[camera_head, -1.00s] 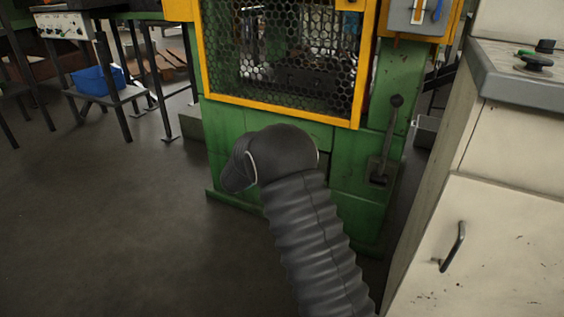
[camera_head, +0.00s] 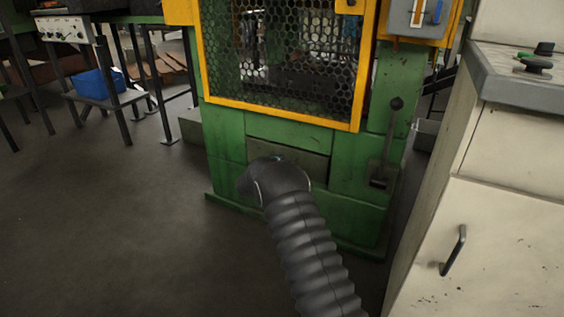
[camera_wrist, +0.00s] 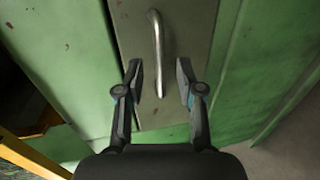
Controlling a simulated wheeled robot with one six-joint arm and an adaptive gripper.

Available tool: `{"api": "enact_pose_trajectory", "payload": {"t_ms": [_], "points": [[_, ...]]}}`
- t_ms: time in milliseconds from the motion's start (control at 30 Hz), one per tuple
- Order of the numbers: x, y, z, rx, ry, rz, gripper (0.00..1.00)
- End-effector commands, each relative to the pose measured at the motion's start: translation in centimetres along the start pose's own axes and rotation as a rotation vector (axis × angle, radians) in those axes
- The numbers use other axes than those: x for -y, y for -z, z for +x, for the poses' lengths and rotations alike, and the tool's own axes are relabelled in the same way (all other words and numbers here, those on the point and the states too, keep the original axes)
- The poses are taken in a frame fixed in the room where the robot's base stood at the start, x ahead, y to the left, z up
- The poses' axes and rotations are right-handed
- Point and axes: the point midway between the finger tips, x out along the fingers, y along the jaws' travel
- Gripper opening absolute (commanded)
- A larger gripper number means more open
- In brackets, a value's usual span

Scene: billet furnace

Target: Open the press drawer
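The green press (camera_head: 225,135) stands ahead of me in the head view. Its drawer front (camera_head: 308,163) is a grey panel below the yellow-framed mesh guard, partly hidden by my arm. In the wrist view the drawer front (camera_wrist: 185,22) fills the top middle, with a metal bar handle (camera_wrist: 157,35) on it. My gripper (camera_wrist: 159,78) is open, its fingers either side of the handle's lower end in the picture, with gaps to both. I cannot tell how deep the handle lies between them. In the head view my arm hides the gripper and handle.
A lever (camera_head: 391,135) stands on the press right of the drawer. A cream cabinet (camera_head: 500,230) with a handle is close on the right. A bench with a blue bin (camera_head: 99,82) is at the left. The floor (camera_head: 120,230) front left is clear.

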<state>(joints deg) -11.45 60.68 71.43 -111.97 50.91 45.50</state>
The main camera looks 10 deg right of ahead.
Motion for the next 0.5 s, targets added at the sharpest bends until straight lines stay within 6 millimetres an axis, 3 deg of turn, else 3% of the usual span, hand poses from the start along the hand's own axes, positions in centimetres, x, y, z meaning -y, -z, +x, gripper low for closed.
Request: {"api": "enact_pose_trajectory", "payload": {"t_ms": [200,500], "points": [[0.0,0.0,2.6,0.001,0.000,0.001,0.37],[0.0,0.0,3.5,-0.001,0.001,-0.001,0.37]]}}
